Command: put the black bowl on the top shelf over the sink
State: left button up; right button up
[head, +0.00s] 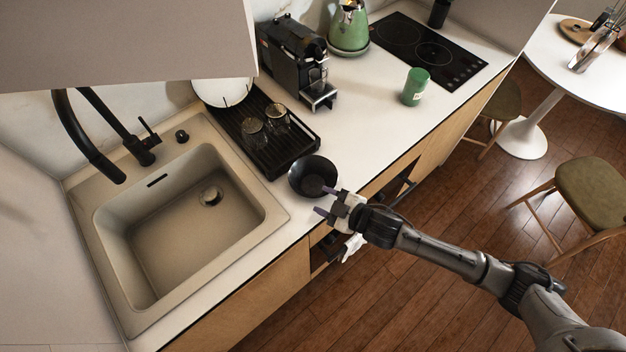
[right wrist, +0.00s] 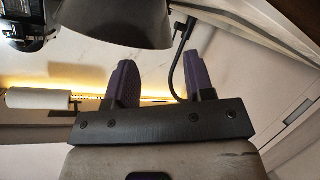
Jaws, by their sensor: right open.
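The black bowl (head: 308,172) stands upright on the counter's front edge, just right of the sink (head: 170,215) and in front of the drying rack. My right gripper (head: 325,202) is open at the bowl's near side, its purple fingertips close to the rim. In the right wrist view the bowl (right wrist: 125,22) shows dark at the top, beyond the two spread fingers (right wrist: 162,75). Whether a finger touches it I cannot tell. Nothing is held between the fingers. The top shelf over the sink cannot be made out. My left gripper is not in view.
A black drying rack (head: 290,150) holds two glasses and a white plate. A coffee machine (head: 290,55), green kettle (head: 349,28) and green cup (head: 415,87) stand further back. A pale cabinet (head: 120,40) overhangs the upper left. A black tap (head: 95,140) rises behind the sink.

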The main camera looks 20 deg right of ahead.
aim_at(297, 188)
jog(key=shift+x, duration=2.8)
jog(key=shift+c, duration=0.3)
jog(key=shift+a, duration=0.1)
grip_shut()
